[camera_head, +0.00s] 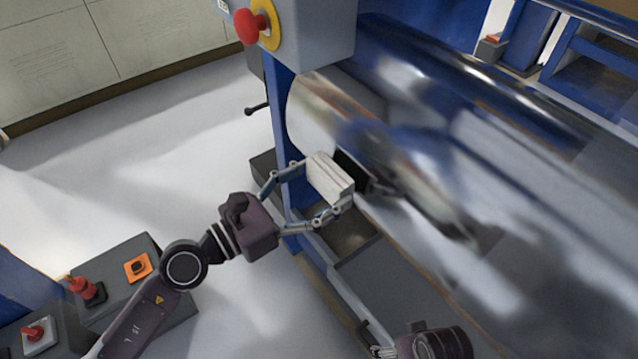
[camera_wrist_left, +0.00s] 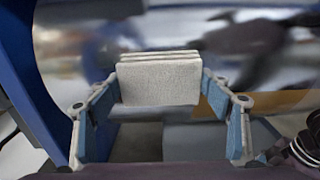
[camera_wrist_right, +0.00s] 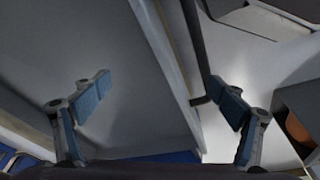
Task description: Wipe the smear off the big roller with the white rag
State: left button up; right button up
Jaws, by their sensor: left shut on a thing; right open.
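The big roller (camera_head: 440,150) is a shiny metal cylinder lying across the right half of the head view; it also fills the top of the left wrist view (camera_wrist_left: 80,45). Its surface shows blurred dark and blue patches, and I cannot tell a smear from reflections. My left gripper (camera_head: 308,195) is shut on the folded white rag (camera_head: 328,178), close to the roller's near left side. The rag shows between the fingers in the left wrist view (camera_wrist_left: 158,80); I cannot tell whether it touches the roller. My right gripper (camera_wrist_right: 165,95) is open and empty in the right wrist view.
A grey box with a red emergency button (camera_head: 250,27) stands above the roller's left end on a blue frame (camera_head: 283,130). A control box with an orange switch (camera_head: 138,267) and red knobs is at lower left. A grey tray (camera_head: 390,290) lies below the roller.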

pick_arm(q)
jog(key=shift+w+d, duration=0.15)
jog(key=shift+d, duration=0.05)
pick_arm(e)
jog(key=shift+w+a+f, duration=0.1)
jog(key=shift+w+f, duration=0.15)
jog(key=shift+w, duration=0.05)
pick_arm(q)
jog(key=shift+w+d+p, duration=0.25)
jog(key=shift+d+p, duration=0.1)
jog(key=shift+d, duration=0.05)
pick_arm(e)
jog(key=shift+s+f, duration=0.4)
jog(key=shift+f, duration=0.4)
jog(key=shift+f, duration=0.1)
pick_arm(q)
jog(key=shift+w+d, duration=0.15)
pick_arm(e)
jog(key=shift+s+f, duration=0.15)
jog(key=shift+f, duration=0.2)
